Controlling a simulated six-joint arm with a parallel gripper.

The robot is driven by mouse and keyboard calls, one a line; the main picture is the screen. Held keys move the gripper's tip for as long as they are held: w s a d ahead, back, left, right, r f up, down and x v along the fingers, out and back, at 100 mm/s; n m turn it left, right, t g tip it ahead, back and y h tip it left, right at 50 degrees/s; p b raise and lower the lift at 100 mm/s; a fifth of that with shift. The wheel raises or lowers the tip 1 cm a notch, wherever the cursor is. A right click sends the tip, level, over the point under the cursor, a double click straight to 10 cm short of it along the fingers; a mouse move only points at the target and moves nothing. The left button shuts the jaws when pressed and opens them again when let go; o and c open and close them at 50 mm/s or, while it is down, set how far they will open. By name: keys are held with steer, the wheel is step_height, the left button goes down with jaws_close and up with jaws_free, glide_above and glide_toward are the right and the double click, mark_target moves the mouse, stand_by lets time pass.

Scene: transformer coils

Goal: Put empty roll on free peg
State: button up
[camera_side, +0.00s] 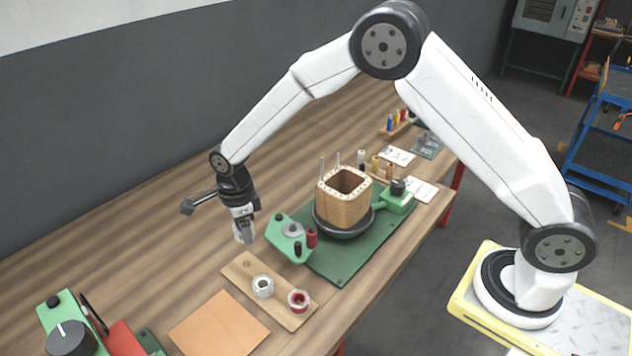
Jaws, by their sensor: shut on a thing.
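My gripper (243,230) is on the left of the view, pointing down, shut on a small pale roll (240,236). The roll is held in the air above the table, up and left of a wooden peg board. The peg board (280,308) lies on the table. A white-grey roll (263,286) sits at its middle and a red-wound roll (299,299) with a pale rim sits toward its right end. The board's upper left end (242,266) carries no roll; I cannot make out a peg there at this size.
A green winding fixture (340,272) holds a square wooden coil former (342,197) on a dark round base. A green block (283,238) beside it carries a red spool (311,238) and knobs. An orange sheet (219,325) lies in front. Bare table is left of the peg board.

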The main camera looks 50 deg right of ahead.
mark_target(246, 260)
steer(key=shift+w+a+f, duration=0.3)
steer(key=shift+a+f, duration=0.05)
steer(key=shift+f, duration=0.05)
steer(key=shift+f, duration=0.2)
steer(key=shift+f, duration=2.7)
steer(key=shift+f, duration=1.45)
stand_by(0.6)
steer(key=o, duration=1.3)
steer(key=shift+r, duration=0.1)
steer(key=shift+r, duration=2.4)
